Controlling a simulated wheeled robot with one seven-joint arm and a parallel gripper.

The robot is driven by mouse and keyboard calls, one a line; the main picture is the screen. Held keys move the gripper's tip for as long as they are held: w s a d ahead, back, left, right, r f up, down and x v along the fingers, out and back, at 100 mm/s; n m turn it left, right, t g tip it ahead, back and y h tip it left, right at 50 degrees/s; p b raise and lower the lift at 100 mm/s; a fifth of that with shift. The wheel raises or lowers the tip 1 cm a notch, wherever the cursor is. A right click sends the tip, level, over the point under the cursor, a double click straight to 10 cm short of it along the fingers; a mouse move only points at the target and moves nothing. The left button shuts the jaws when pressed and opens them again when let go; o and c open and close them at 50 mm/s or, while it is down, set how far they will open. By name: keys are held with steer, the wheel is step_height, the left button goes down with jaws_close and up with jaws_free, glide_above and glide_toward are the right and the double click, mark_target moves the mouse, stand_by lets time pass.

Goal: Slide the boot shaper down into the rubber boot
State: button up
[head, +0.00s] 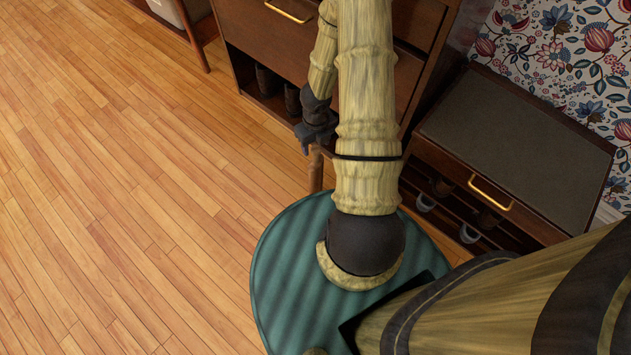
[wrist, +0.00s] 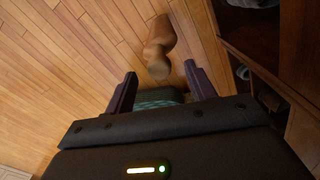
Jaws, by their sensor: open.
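In the wrist view a tan, rounded wooden piece (wrist: 158,50), which looks like the boot shaper, lies just beyond the open fingers of my gripper (wrist: 161,82). Its knobbed end points toward them, roughly centred in the gap, and nothing is between the fingers that touches it. In the head view my gripper (head: 310,143) is small and partly behind my arm; a tan wooden piece (head: 316,170) shows just below it, probably the same shaper. I cannot make out the rubber boot for certain in either view.
A wooden cabinet (head: 235,50) with dark boot-like shapes (head: 265,80) in its lower opening stands behind my gripper. A dark-topped shoe cabinet (head: 515,140) stands at the right. A teal striped round surface (head: 285,270) lies below my arm. The plank floor (head: 110,180) at left is clear.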

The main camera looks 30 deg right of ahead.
mark_target(315, 148)
step_height(315, 148, down, 5)
steer(key=b, duration=0.4)
steer(key=shift+f, duration=0.15)
steer(key=shift+c, duration=0.2)
steer(key=shift+a, duration=0.1)
jaws_close()
